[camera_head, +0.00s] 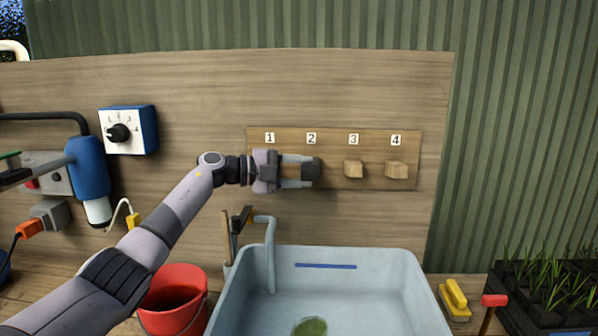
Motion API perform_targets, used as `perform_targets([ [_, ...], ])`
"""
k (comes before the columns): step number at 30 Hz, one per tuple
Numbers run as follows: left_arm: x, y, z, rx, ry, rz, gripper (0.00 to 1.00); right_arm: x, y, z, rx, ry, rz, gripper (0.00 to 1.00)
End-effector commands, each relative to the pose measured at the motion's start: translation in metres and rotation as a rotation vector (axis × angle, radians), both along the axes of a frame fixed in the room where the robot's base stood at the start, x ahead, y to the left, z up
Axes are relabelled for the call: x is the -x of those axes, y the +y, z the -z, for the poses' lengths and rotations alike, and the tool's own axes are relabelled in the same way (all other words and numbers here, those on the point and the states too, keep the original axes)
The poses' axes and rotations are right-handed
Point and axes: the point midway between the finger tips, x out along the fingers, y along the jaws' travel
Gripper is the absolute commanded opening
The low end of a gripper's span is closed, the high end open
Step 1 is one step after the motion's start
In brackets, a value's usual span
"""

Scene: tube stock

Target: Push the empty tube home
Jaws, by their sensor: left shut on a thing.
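A wooden board (333,138) with labels 1 to 4 is fixed to the wood-grain back wall. Square wooden pieces, perhaps tube ends, stick out below label 3 (353,169) and label 4 (396,170). My left gripper (312,170) is at the board below label 2, its fingers pointing right. The gripper's body covers the place below label 1. I cannot tell which piece is an empty tube. My right gripper is not in view.
A pale blue basin (420,290) with a tap (270,250) stands below the board. A red bucket (172,290) is left of it. A blue dial box (150,130) is on the wall. A yellow brush (455,300) and plant tray (508,290) are at right.

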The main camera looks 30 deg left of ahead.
Motion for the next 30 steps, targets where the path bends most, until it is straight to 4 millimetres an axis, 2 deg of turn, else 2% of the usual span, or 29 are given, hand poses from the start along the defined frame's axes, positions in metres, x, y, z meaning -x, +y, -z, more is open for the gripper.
perform_targets([
  [27, -0.0013, 0.0015, -0.0014, 0.001, -0.005, -0.01, 0.12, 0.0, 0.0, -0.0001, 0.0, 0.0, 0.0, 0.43],
  [28, -0.0013, 0.0015, -0.0014, 0.001, -0.005, -0.01, 0.49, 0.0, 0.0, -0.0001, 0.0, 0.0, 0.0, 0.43],
  [30, -0.0013, 0.0015, -0.0013, 0.002, -0.005, -0.01, 0.71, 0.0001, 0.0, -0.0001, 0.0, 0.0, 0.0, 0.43],
])
